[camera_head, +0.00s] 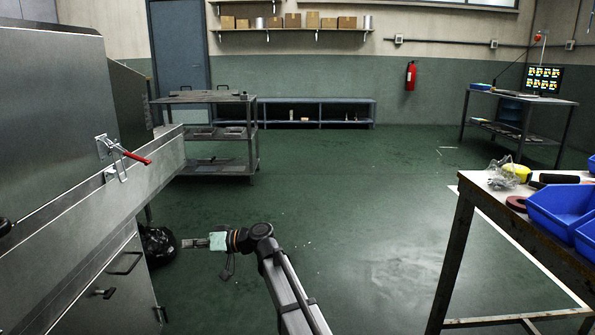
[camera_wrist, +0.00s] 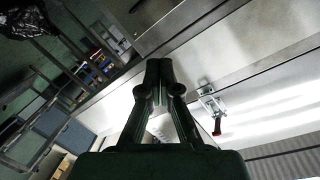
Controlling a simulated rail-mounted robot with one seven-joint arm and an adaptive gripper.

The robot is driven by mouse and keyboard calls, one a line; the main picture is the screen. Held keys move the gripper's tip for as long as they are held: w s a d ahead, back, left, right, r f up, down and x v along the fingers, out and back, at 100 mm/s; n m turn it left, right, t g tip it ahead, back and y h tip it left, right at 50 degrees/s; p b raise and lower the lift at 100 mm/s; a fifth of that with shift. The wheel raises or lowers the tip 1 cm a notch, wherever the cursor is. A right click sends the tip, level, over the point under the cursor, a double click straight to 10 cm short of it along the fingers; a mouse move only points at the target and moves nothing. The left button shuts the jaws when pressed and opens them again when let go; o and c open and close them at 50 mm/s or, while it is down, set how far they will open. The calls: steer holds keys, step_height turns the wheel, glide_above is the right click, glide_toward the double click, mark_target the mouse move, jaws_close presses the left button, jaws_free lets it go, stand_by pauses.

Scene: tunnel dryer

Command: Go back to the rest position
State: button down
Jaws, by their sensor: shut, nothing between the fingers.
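My gripper (camera_head: 190,243) is at the lower middle left in the head view, at the end of my outstretched arm. It points left toward the metal dryer (camera_head: 60,130) and appears clear of it. In the wrist view my gripper (camera_wrist: 159,64) is shut, with its fingertips together and nothing between them. The dryer's steel side (camera_wrist: 220,55) fills the right of that view. A toggle latch with a red handle (camera_head: 128,155) is on the dryer side and also shows in the wrist view as the latch (camera_wrist: 211,103).
A black bag (camera_head: 158,244) lies on the floor by the dryer, just beyond my gripper. A metal cart (camera_head: 215,130) stands behind. A workbench (camera_head: 462,205) with blue bins (camera_head: 556,208) is at the right. The green floor between is open.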

steer(key=s+d+f+m+g+h+p, duration=0.1)
steer(key=s+d+f+m+h+p, duration=0.2)
steer(key=s+d+f+h+p, duration=0.55)
steer(key=s+d+f+m+h+p, duration=0.1)
steer(key=s+d+f+m+p, duration=0.3)
steer(key=d+f, duration=0.85)
steer(key=s+d+f+m+g+h+p, duration=0.15)
steer(key=s+d+f+h+p, duration=0.35)
steer(key=s+d+p, duration=0.6)
steer(key=s+d+r+g+p, duration=0.2)
steer(key=s+d+p, duration=0.3)
steer(key=s, duration=0.4)
steer(key=s+d+r+m+g+h+p, duration=0.1)
steer(key=s+d+r+p, duration=0.4)
steer(key=s+p, duration=0.3)
steer(key=s+d+r+g+p, duration=0.2)
steer(key=s+d+r+p, duration=0.2)
steer(key=s, duration=0.8)
steer(key=d+p, duration=0.2)
steer(key=p, duration=0.1)
steer(key=shift+g+h, duration=0.35)
